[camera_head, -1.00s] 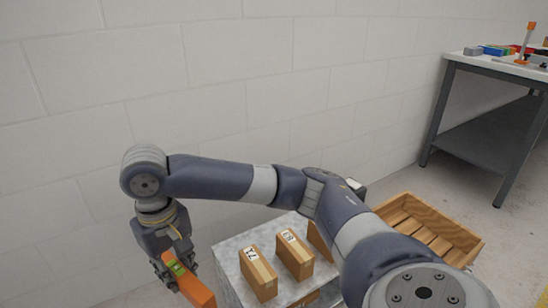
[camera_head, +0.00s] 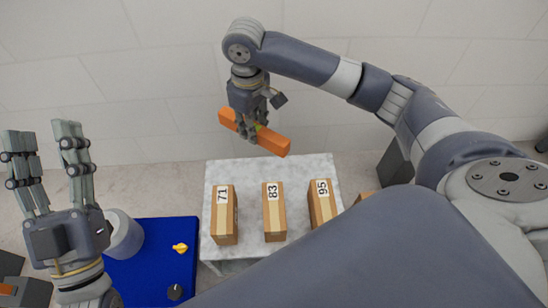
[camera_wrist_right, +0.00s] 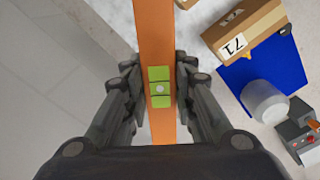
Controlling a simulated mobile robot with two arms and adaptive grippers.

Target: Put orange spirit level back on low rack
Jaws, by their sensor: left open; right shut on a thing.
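The orange spirit level (camera_head: 272,141) is held in the air above the back edge of a low stand with a pale speckled top (camera_head: 245,170). My right gripper (camera_head: 256,122) is shut around its middle. In the right wrist view the orange bar (camera_wrist_right: 157,40) runs between the fingers of the right gripper (camera_wrist_right: 160,90), with its green vial window (camera_wrist_right: 160,88) between them. My left gripper (camera_head: 42,140) is open and empty at the left, fingers pointing up. I cannot tell for sure whether the stand is the low rack.
Cartons marked 71 (camera_head: 224,225), 83 (camera_head: 274,225) and 95 (camera_head: 322,205) stand on the top. A blue board (camera_head: 150,265) with a yellow knob (camera_head: 180,248) and a white roll (camera_head: 123,235) lie left of it. A pale block wall (camera_head: 160,60) is behind.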

